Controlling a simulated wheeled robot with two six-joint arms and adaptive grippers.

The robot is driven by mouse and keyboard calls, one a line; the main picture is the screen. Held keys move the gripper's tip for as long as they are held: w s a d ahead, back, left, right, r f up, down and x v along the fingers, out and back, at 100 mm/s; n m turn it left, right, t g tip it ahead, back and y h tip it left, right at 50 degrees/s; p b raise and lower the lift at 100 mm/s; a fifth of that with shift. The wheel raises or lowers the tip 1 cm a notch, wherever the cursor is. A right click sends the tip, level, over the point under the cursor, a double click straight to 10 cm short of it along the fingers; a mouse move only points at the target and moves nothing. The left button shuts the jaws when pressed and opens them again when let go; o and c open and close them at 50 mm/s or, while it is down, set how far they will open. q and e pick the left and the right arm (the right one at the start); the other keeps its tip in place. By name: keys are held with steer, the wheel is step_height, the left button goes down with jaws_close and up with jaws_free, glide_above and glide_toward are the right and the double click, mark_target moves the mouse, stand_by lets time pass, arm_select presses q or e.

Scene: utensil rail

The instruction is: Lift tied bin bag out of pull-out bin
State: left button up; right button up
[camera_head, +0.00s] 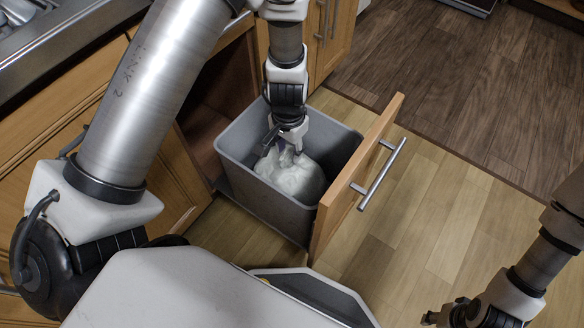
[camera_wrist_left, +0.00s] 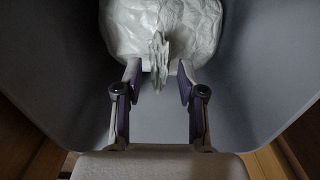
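The white tied bin bag (camera_head: 292,178) sits inside the grey pull-out bin (camera_head: 238,128). Its twisted knot (camera_wrist_left: 159,58) stands up from the bag (camera_wrist_left: 190,25) in the left wrist view. My left gripper (camera_head: 288,152) reaches down into the bin over the bag. In the left wrist view its two fingers (camera_wrist_left: 158,80) are apart, one on each side of the knot's lower end, with visible gaps. My right gripper (camera_head: 436,316) is at the lower right, away from the bin; its finger opening is not clear. The bag's underside is hidden.
The wooden drawer front (camera_head: 352,180) with a metal bar handle (camera_head: 382,173) stands at the bin's right side. Cabinets and a counter (camera_head: 65,40) are at the left. The wooden floor (camera_head: 440,205) to the right is clear.

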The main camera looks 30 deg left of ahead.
arm_select(q)
jaws_close()
step_height(320, 180, up, 33)
steer(key=p, duration=2.9)
steer(key=shift+w, duration=0.1)
